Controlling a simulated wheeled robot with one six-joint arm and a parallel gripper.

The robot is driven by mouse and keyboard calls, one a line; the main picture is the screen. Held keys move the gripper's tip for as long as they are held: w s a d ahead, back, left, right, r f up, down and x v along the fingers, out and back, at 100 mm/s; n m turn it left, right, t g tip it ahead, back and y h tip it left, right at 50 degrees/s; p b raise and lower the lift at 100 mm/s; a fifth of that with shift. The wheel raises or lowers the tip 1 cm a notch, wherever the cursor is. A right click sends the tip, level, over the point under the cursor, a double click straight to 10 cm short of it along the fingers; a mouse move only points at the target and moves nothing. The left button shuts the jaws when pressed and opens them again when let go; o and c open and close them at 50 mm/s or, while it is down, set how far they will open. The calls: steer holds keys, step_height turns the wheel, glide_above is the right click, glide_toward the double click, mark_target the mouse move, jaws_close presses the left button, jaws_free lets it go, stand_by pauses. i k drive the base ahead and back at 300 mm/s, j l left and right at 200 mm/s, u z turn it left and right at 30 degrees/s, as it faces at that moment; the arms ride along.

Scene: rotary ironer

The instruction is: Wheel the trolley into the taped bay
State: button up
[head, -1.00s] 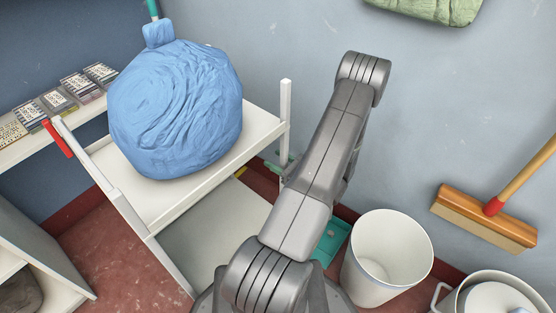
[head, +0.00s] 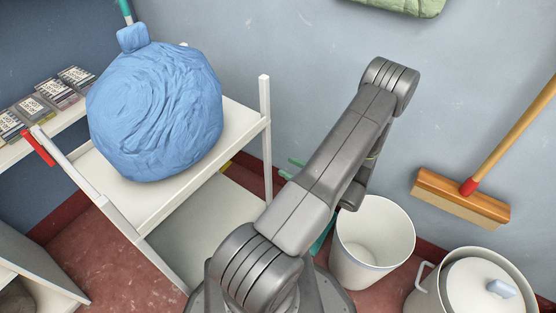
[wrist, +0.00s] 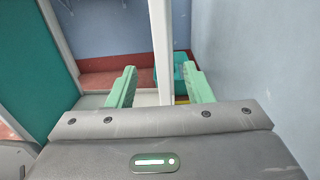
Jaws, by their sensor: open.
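The white trolley (head: 195,203) stands at left, with two shelves, corner posts and a red grip (head: 38,148) on its handle side. A big blue bundle (head: 155,110) sits on its top shelf. My gripper (head: 291,168) is mostly hidden behind my arm, its green fingertips just right of the trolley's right post (head: 265,120). In the wrist view my gripper (wrist: 160,80) is open, and a white post (wrist: 160,35) shows between the fingers, apparently beyond them and not gripped. A bit of yellow tape (head: 225,167) shows on the floor behind the trolley; the rest is hidden.
A broom (head: 460,197) leans on the wall. A shelf with small packets (head: 30,110) is at left. A teal object (wrist: 180,68) lies beyond the right finger.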

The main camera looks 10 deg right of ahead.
mark_target(179, 221)
steer(key=k, duration=1)
